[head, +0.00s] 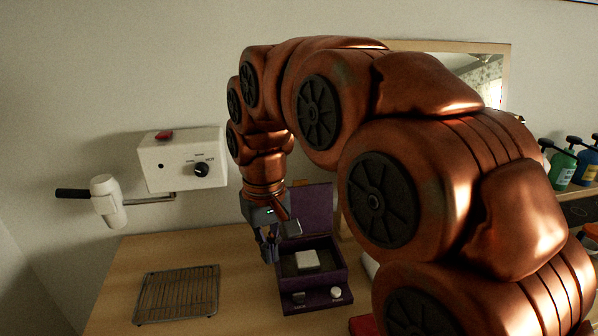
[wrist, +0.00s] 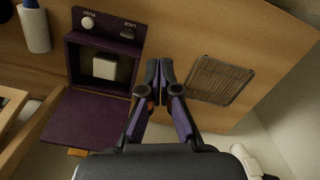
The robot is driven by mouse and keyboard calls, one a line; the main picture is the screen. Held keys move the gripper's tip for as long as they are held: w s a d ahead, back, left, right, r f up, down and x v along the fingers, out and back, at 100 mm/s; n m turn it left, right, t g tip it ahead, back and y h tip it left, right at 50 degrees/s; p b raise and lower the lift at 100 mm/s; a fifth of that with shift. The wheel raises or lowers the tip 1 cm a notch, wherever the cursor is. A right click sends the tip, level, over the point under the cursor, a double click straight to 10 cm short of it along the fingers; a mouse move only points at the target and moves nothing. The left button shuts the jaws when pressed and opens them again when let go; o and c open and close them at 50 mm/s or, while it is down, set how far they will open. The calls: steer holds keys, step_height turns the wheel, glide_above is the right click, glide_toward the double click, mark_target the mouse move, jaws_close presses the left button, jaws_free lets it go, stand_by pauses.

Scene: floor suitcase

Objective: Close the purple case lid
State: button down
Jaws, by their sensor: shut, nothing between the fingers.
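The purple case (head: 317,299) stands on the wooden table with its lid (head: 309,209) open, raised at the back. In the wrist view, the case (wrist: 72,55) is at upper left and its lid (wrist: 85,118) spreads below it. A white block (head: 307,260) sits inside the case and also shows in the wrist view (wrist: 104,68). The front panel carries a white knob (head: 336,292) and a dark one (head: 298,297). My gripper (head: 270,256) is shut and empty, pointing down just left of the case. In the wrist view its fingertips (wrist: 158,70) are beside the case wall; contact cannot be told.
A wire rack (head: 178,293) lies on the table to the left. A white wall box (head: 182,160) with a handheld piece (head: 107,203) hangs behind. Bottles (head: 564,165) stand at far right. Bare wood lies between rack and case.

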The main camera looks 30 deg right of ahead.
steer(key=w+d+r+m+t+h, duration=0.15)
steer(key=w+d+r, duration=0.35)
steer(key=w+d, duration=0.6)
steer(key=w+d+r+m+t+y, duration=0.15)
steer(key=w+d+r, duration=0.25)
steer(key=w+d, duration=0.65)
step_height(320, 180, down, 9)
steer(key=s+a+h, duration=0.1)
steer(key=s, duration=0.1)
steer(key=shift+m+g, duration=0.4)
steer(key=shift+a, duration=0.2)
steer(key=shift+s+b, duration=0.1)
steer(key=shift+b, duration=0.25)
